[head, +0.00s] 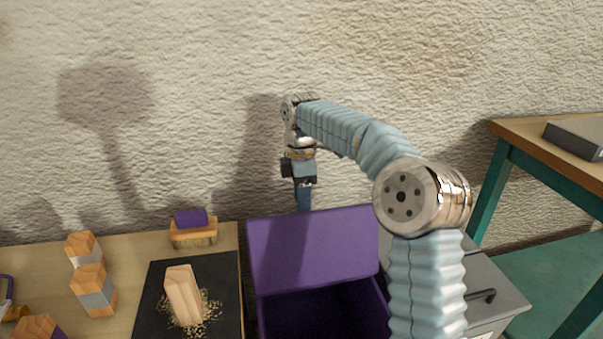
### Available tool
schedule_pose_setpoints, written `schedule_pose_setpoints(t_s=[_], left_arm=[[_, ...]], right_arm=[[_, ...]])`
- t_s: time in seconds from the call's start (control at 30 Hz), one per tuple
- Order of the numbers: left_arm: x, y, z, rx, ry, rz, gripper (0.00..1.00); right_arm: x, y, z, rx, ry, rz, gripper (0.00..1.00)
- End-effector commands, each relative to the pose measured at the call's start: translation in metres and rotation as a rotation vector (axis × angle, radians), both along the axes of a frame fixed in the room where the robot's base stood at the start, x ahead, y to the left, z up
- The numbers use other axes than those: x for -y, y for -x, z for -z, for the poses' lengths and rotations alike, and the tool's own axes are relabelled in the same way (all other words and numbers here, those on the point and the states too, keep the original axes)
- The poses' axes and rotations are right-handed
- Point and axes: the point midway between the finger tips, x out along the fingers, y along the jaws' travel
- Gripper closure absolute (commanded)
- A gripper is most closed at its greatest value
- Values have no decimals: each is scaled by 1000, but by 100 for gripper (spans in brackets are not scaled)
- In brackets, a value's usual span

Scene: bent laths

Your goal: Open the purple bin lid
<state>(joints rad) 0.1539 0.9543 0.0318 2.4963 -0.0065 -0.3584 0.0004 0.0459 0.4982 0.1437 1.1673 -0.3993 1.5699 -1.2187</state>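The purple bin (366,295) stands at the lower middle in the head view, and its dark inside shows. Its purple lid (300,245) is raised and leans back toward the wall. My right gripper (304,205) points down behind the lid's top edge, with my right arm curving over from the right. The fingers look like one narrow dark-blue shape, and their lower ends are at or behind the lid edge. I cannot tell whether they touch the lid or how far apart they are. My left gripper is not in view.
Left of the bin is a wooden bench (135,245) with a black mat (150,295), a wooden block (182,293) with shavings, a brush (194,230) and wood-and-grey blocks (94,290). A grey cabinet (500,300) and teal-legged table (490,185) stand right. The wall is close behind.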

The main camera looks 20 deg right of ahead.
Motion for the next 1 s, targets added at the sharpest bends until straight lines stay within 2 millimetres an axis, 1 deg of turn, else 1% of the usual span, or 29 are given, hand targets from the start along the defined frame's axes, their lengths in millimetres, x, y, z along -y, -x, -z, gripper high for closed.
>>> schedule_pose_setpoints(t_s=[0.03, 0.1, 0.2, 0.3, 0.4, 0.57, 1.0], left_arm=[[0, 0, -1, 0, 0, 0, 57], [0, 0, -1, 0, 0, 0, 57], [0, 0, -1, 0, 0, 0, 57], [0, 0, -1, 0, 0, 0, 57], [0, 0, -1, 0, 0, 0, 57], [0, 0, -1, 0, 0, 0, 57], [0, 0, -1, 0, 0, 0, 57]], right_arm=[[0, -2, -14, 5, 0, 0, 60], [0, -3, -32, 4, 0, -1, 60], [0, -4, -53, 2, 0, 0, 60], [1, -5, -66, 2, 1, -1, 60], [1, -5, -75, -1, 1, -1, 60], [1, -5, -81, -1, 1, 0, 60], [1, -5, -80, -2, 1, 0, 60]])
